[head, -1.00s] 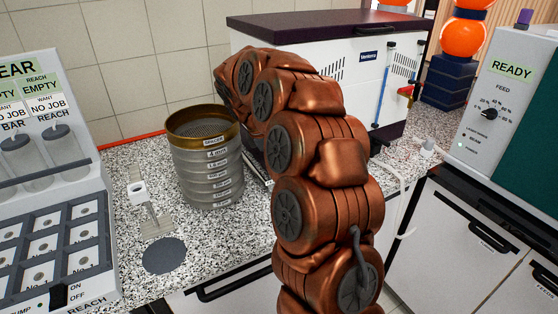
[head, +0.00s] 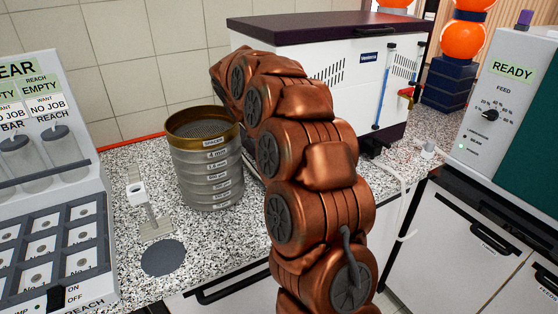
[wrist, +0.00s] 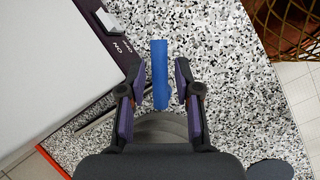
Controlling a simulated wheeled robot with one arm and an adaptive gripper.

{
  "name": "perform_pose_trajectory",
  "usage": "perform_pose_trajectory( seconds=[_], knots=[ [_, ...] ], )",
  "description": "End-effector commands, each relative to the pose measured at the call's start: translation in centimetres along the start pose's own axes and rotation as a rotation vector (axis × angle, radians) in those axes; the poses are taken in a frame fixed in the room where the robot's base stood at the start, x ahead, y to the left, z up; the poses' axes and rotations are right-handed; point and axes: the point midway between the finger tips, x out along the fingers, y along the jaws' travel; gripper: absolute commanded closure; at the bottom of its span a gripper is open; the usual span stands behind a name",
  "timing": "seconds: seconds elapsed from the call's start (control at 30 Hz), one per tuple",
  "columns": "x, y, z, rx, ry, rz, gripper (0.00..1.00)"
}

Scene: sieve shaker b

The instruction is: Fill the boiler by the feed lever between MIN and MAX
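A white cabinet with a dark purple lid (head: 335,62) stands at the back in the head view. It may be the boiler, but I cannot confirm this. An upright blue tube (head: 383,90) runs down its right side, with a small red and yellow part (head: 405,93) beyond it. I cannot make out MIN or MAX marks or a clear feed lever. In the wrist view my gripper (wrist: 159,68) is open. A blue rod-like piece (wrist: 160,75) shows between its fingers, with gaps on both sides. My arm hides the gripper in the head view.
A sieve stack (head: 207,165) stands on the speckled counter (head: 120,180), left of my arm. In the wrist view a pale dark-edged body (wrist: 50,60) lies close at left.

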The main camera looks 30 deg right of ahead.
Motion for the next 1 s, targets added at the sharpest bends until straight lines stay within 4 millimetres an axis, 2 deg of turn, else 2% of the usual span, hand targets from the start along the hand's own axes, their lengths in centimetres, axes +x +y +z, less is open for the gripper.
perform_pose_trajectory(
  seconds=[0.33, 0.47, 1.0],
  knots=[
    [-0.1, 0.0, 0.0, 0.0, 0.0, 0.001, 0.57],
    [-0.7, 0.1, 0.0, 0.0, 0.0, 0.004, 0.57],
    [-9.3, 0.1, -0.1, 0.001, 0.002, 0.005, 0.57]
  ],
)
